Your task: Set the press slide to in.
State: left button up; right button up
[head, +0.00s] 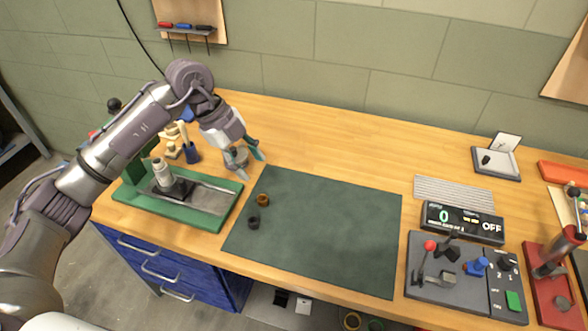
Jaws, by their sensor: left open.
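A green press (222,212) stands at the left end of the bench. A grey metal track runs along its base. A dark slide block (176,190) with a silver cylinder on it sits toward the left part of the track, beside the green upright. The track's right part is bare. My left gripper (247,163) is open and empty, pointing down near the back right end of the press, apart from the slide. My left arm passes in front of the upright and hides part of it. My right gripper is not in view.
A dark green mat (325,232) lies mid-bench with a brown ring (263,200) and a black ring (254,222) on it. A blue holder (192,152) stands behind the press. A grey control panel (440,282) and a red lever device (548,285) stand at the right.

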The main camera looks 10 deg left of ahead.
pick_arm(q)
jog(key=s+d+r+m+h, duration=0.1)
jog(key=d+h, duration=0.4)
jog(key=d, duration=0.5)
jog(key=shift+s+d+m+t, duration=0.25)
jog(key=shift+m+t, duration=0.05)
jog(key=shift+m, duration=0.4)
jog(key=shift+c, duration=1.3)
jog(key=shift+d, duration=0.1)
